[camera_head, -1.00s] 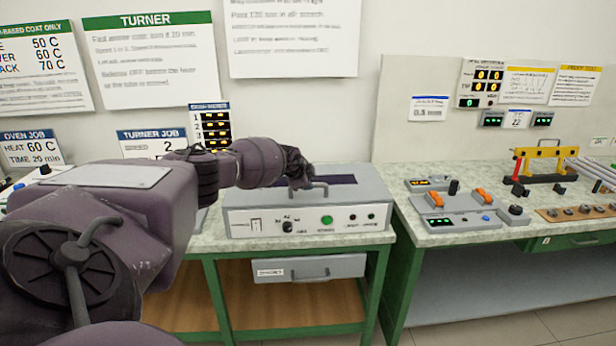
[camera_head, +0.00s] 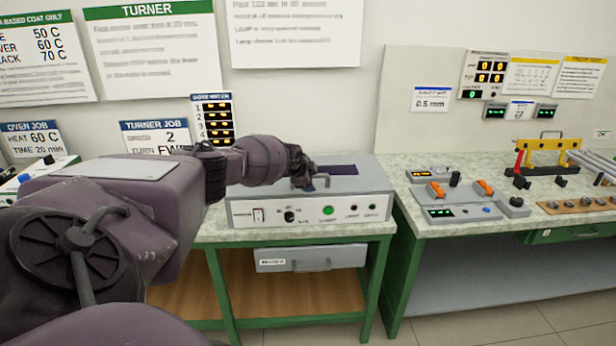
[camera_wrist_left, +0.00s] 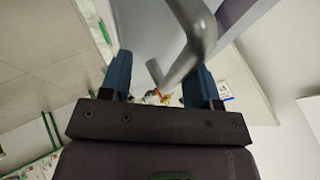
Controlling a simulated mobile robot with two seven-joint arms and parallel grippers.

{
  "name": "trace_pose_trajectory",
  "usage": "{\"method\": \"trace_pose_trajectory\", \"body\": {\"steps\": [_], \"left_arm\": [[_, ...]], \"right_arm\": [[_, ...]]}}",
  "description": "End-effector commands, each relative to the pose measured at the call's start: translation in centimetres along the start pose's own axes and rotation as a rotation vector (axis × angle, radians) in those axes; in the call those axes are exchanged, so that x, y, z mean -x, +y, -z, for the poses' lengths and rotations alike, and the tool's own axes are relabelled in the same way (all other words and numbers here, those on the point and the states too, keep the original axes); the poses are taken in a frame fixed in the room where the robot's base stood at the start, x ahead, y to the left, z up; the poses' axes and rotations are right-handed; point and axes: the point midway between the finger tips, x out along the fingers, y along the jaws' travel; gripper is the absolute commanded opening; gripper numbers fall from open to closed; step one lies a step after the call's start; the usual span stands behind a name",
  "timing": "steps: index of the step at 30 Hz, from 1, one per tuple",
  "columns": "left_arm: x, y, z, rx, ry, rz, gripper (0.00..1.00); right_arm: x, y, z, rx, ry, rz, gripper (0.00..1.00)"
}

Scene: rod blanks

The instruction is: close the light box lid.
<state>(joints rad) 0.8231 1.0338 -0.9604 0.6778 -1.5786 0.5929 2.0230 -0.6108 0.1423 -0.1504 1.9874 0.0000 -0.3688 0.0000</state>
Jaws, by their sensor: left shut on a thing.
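The light box (camera_head: 310,207) is a grey box on the left bench, its front panel carrying a switch, a knob and a green button. Its lid (camera_head: 362,172), with a dark purple window, looks flat on top of the box; I cannot tell whether a small gap is left. My left gripper (camera_head: 309,181) is at the lid's front edge, shut on the grey bar handle (camera_head: 326,178), partly hidden by the fingers. In the left wrist view the curved handle (camera_wrist_left: 199,30) runs between the two blue fingers of the gripper (camera_wrist_left: 160,85). My right gripper is out of view.
A drawer (camera_head: 310,258) sits under the green-framed bench. The right bench holds a grey control unit (camera_head: 465,207) with orange clips and a yellow stand (camera_head: 540,155). Signs hang on the wall behind.

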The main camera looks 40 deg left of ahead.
Motion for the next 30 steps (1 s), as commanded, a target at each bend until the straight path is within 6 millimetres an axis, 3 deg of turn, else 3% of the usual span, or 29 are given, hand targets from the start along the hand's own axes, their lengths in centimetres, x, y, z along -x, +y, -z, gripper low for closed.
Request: {"method": "trace_pose_trajectory", "body": {"steps": [1, 11, 20, 30], "left_arm": [[-0.5, 0.9, -0.1, -0.002, -0.005, -0.018, 0.44], [0.8, 0.6, -0.1, -0.005, -0.006, -0.015, 0.44], [4.3, 0.3, -0.1, -0.005, -0.005, -0.011, 0.44], [8.3, 0.1, -0.1, -0.003, -0.003, -0.003, 0.44]], "right_arm": [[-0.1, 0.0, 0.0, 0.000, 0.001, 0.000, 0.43], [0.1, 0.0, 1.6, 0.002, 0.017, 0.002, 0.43], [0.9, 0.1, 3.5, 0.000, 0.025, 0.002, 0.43], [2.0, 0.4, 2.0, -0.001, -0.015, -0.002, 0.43]]}}
